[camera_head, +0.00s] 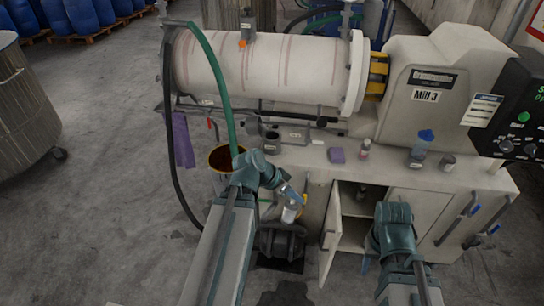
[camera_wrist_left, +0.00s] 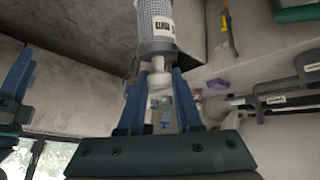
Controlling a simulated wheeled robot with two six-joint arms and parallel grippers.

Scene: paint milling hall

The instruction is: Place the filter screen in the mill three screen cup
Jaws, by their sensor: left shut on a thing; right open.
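The filter screen (camera_head: 290,214) is a pale mesh cylinder with a white neck, hanging below my left gripper (camera_head: 297,197) in front of the bench.
The Mill 3 housing (camera_head: 430,85) and drum (camera_head: 260,66) stand behind the bench. An open cabinet door (camera_head: 330,235) juts forward between my arms. A bucket (camera_head: 222,157) and green hose are left.

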